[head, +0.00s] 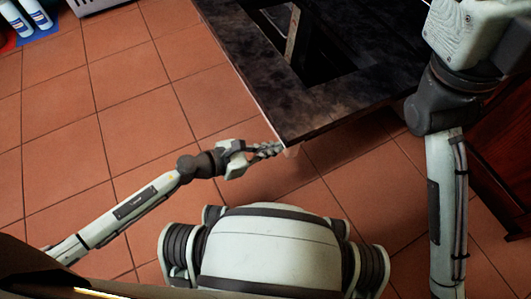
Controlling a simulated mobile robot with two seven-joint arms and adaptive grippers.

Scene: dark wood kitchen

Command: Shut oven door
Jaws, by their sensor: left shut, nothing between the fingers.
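The oven door (287,98) is a dark, mottled slab with a rectangular window, swung open above the tiled floor. Its near edge and near left corner face me. My left gripper (272,150) is shut and empty at that near left corner, close to the edge. I cannot tell whether the fingers touch the door. My right arm runs down the right side of the view, and its gripper is not in view. The rest of the oven and the door's hinge are hidden or out of view.
Dark reddish wood cabinetry (502,150) stands at the right edge. White bottles (15,18) on a blue surface and a pale slatted box (95,4) sit at the top left. The tiled floor (125,105) left of the door is clear.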

